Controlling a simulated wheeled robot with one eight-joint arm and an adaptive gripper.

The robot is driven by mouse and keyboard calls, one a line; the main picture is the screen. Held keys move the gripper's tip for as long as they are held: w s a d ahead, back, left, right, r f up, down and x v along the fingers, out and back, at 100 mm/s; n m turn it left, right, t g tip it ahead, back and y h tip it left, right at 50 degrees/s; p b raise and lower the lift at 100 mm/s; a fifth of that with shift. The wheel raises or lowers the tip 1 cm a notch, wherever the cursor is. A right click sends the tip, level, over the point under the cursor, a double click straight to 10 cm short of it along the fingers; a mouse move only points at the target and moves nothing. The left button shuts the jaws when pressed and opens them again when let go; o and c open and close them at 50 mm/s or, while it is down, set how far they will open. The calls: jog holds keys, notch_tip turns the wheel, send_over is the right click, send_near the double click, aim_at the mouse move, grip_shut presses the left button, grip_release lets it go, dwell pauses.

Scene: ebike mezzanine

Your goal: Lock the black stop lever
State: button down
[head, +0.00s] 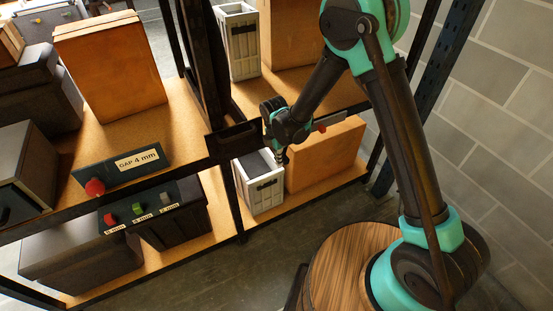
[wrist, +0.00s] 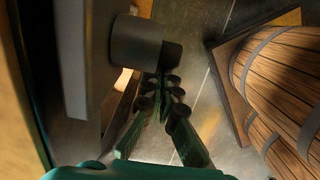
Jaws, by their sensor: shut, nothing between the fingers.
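My gripper (head: 283,158) points down in front of the shelf rack, just right of its middle upright. In the wrist view my gripper (wrist: 166,88) has its fingers together with nothing between them. A dark cylinder (wrist: 137,40) with a black end sticks out from a grey plate (wrist: 75,60) just beyond the fingertips. It looks like part of the stop lever, but I cannot be sure. Whether the fingertips touch it is unclear. In the head view a black block (head: 232,138) sits at the upright, left of my gripper, and the lever itself is not clearly distinguishable.
A panel marked "GAP 4 mm" (head: 137,160) and a button box (head: 165,210) are on the left. A grey-white crate (head: 262,190) and an orange box (head: 330,155) stand below and right of my gripper. Open floor (head: 255,255) lies in front.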

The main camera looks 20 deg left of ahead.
jog(key=shift+w+r, duration=0.1)
jog(key=shift+r, duration=0.05)
jog(key=shift+r, duration=0.65)
notch_tip(320, 180, up, 12)
jog(key=shift+s+a, duration=0.25)
jog(key=shift+s, duration=0.1)
dwell(0.4)
dwell(0.3)
